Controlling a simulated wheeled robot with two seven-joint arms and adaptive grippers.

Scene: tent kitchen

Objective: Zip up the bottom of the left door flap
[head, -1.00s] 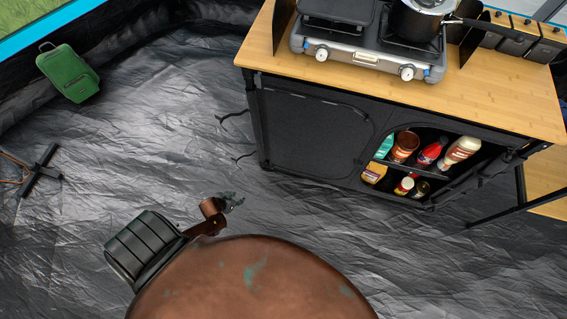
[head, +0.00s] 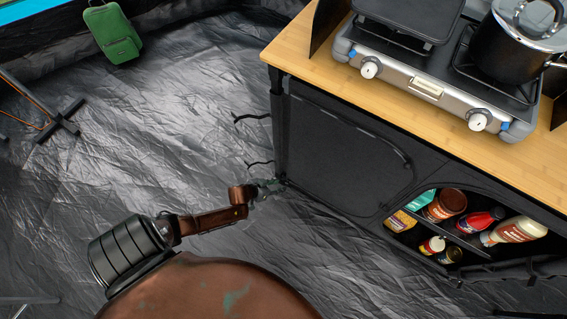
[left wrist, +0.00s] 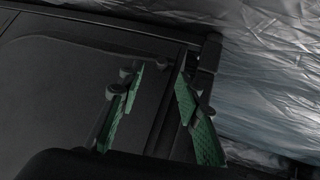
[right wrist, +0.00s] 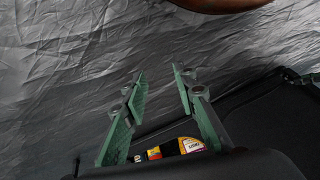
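The left door flap (head: 335,140) is a dark grey panel on the front of the black kitchen cabinet, with a curved seam along its right side. It looks closed over its opening. Two thin dark straps stick out at the cabinet's left edge, an upper one (head: 252,117) and a lower one (head: 259,163). My left gripper (head: 279,184) is low at the cabinet's front left corner, near the lower strap. In the left wrist view its fingers (left wrist: 158,80) are apart, in front of the flap (left wrist: 70,85) near the corner post. My right gripper (right wrist: 160,78) is open and empty; the zip is too small to make out.
An open compartment to the right holds bottles and jars, including a brown-capped jar (head: 446,204). On the wooden top (head: 315,75) stand a stove (head: 430,85) and a pot (head: 515,45). A green bag (head: 115,35) lies far left. The crinkled floor (head: 170,130) between is clear.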

